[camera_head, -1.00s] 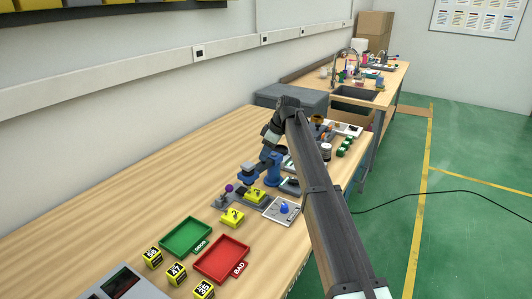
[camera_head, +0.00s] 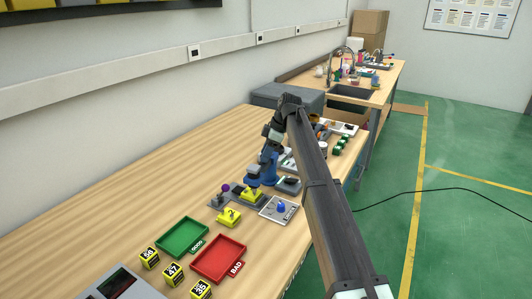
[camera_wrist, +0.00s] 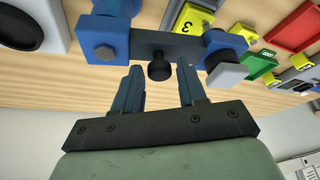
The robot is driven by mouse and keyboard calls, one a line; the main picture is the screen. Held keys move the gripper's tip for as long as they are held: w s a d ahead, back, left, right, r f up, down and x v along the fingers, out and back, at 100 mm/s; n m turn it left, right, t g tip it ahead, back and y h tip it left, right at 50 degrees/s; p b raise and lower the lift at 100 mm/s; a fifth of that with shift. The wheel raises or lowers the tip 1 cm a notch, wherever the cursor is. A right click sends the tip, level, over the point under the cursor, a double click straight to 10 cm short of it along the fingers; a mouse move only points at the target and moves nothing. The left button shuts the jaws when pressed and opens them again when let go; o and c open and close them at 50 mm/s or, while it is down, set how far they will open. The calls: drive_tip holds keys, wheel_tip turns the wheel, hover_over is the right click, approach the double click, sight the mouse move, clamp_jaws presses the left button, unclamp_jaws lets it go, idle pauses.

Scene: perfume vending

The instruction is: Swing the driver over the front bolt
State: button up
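The driver is a dark swing bar (camera_wrist: 165,46) with a blue pivot (camera_wrist: 103,38) at one end and a blue head (camera_wrist: 226,44) with a grey block (camera_wrist: 228,75) at the other. In the head view its blue post (camera_head: 269,168) stands on the bench, and the grey end (camera_head: 254,174) hangs over a yellow block (camera_head: 252,195) in a grey fixture. My gripper (camera_wrist: 160,68) has its blue fingers apart, one on each side of the bar's black knob (camera_wrist: 159,70). Small gaps show beside the knob. The front bolt cannot be made out.
A second yellow block (camera_head: 228,217) lies in front. A grey plate with a blue knob (camera_head: 280,207) is to the right. A green tray (camera_head: 180,237) and a red tray (camera_head: 218,260) sit nearer.

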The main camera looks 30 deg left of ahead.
drive_tip(key=shift+o, duration=1.1)
drive_tip(key=shift+r, duration=0.1)
drive_tip(key=v, duration=1.3)
drive_tip(key=shift+d+r, duration=0.2)
drive_tip(key=shift+r, duration=0.05)
